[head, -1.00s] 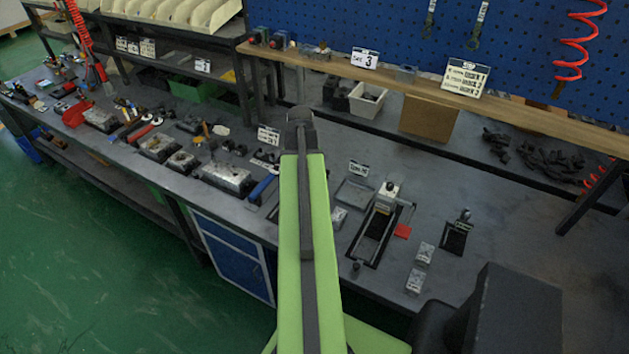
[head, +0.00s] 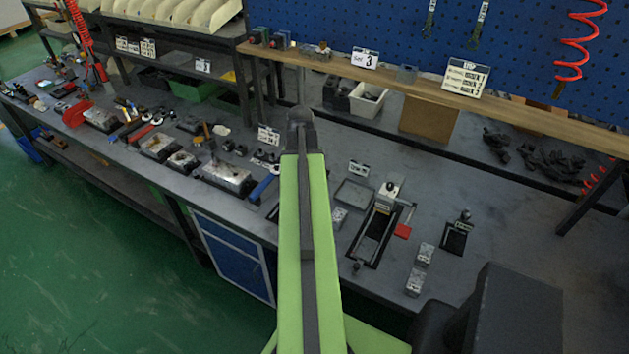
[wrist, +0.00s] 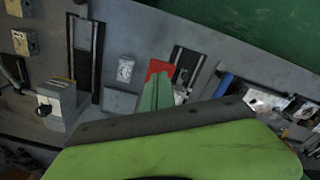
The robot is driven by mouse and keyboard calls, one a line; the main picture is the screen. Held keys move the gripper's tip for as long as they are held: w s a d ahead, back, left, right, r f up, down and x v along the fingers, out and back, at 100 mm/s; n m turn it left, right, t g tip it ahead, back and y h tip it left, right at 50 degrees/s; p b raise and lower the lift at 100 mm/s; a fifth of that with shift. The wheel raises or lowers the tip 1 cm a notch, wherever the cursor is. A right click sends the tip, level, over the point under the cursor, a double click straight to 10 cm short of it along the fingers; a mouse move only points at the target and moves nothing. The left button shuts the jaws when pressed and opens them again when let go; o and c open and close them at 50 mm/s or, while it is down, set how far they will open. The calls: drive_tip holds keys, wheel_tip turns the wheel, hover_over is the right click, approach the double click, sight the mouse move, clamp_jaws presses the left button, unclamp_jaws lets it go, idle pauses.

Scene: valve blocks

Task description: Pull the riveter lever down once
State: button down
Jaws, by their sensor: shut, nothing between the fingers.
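A grey and white bench machine (head: 389,189) with a dark rectangular frame stands right of my arm in the head view; I take it as the riveter. A thin lever-like rod (head: 410,212) stands at its right side, above a red pad (head: 402,231). In the wrist view, the machine (wrist: 62,103) shows at the left with its dark frame. My gripper (wrist: 157,84) shows as green fingers shut and empty, over the bench and apart from the machine. A red patch lies at its tip; I cannot tell what it belongs to. In the head view my arm hides the gripper.
A shallow tray (head: 353,193) and a small block (head: 339,217) lie left of the machine. Two small blocks (head: 414,281) and a smaller device (head: 459,232) stand to its right. A wooden shelf (head: 430,85) runs behind.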

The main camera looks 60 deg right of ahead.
drive_tip(key=shift+f+b, duration=7.25)
wheel_tip(320, 180, up, 18)
drive_tip(key=p, duration=1.8)
drive_tip(key=shift+f, duration=0.2)
